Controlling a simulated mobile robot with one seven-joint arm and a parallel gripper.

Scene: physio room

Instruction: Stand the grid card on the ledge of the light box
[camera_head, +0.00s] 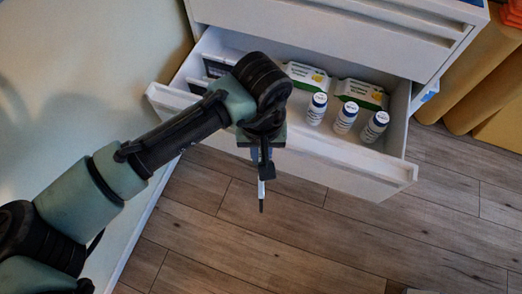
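I do not see a grid card or a light box in this view. My gripper (262,188) hangs from my arm in front of the open drawer (340,170), pointing down over its front edge. I see it nearly edge-on. A thin pale strip with a dark tip shows at its lower end, and I cannot tell whether this is a finger or a held thing. The gap between the fingers is hidden.
The drawer holds three white bottles (345,117) with blue caps, two green-and-white packets (361,93) and dark boxes (218,68). It juts from a white cabinet (330,35). Tan rolls (482,75) stand at right.

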